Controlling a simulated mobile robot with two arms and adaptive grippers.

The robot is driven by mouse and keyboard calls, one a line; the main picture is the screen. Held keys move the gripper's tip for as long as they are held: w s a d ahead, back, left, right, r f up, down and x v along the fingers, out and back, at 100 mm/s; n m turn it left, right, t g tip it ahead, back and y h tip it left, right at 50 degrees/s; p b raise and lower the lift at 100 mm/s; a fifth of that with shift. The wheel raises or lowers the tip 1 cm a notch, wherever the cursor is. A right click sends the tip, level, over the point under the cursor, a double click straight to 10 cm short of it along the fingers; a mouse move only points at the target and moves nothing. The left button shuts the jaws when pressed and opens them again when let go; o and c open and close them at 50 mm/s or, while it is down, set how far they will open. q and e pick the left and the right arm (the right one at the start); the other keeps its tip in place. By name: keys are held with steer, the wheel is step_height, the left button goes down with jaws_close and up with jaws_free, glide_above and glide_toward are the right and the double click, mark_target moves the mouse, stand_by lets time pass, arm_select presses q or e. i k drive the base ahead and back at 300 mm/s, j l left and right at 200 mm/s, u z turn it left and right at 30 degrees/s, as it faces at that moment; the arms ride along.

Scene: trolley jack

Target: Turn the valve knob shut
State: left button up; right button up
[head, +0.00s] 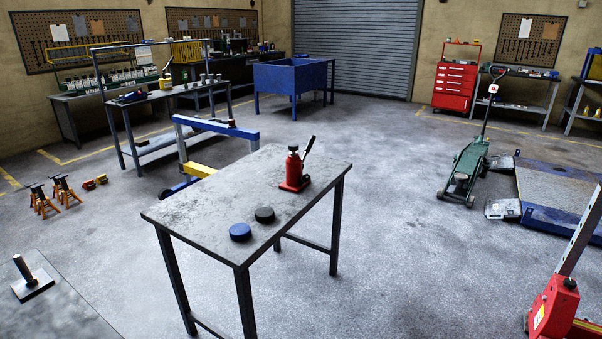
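No valve knob can be told for certain in the head view. A green trolley jack (466,168) stands on the floor at the right, its long handle (490,105) raised and leaning slightly right. Any knob on it is too small to make out. A red machine (553,308), cut off at the bottom right, has a small black knob-like cap (570,283) on top. A red bottle jack (294,170) with a dark lever stands on the metal table. Neither of my grippers is in view.
The metal table (215,205) stands in the middle and holds a blue disc (240,232) and a black disc (264,215). A blue ramp platform (555,190) lies right of the green jack. Orange stands (42,200) are at the left. Floor between table and jack is clear.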

mark_target(306, 178)
steer(key=i+l+u, duration=0.1)
steer(key=i+l, duration=0.3)
steer(key=i+l+u, duration=0.15)
steer(key=i+l, duration=0.2)
steer(key=i+l+u, duration=0.1)
steer(key=i+l, duration=0.2)
steer(key=l, duration=0.3)
steer(key=i+l+u, duration=0.1)
steer(key=i+l, duration=0.25)
steer(key=l, duration=0.15)
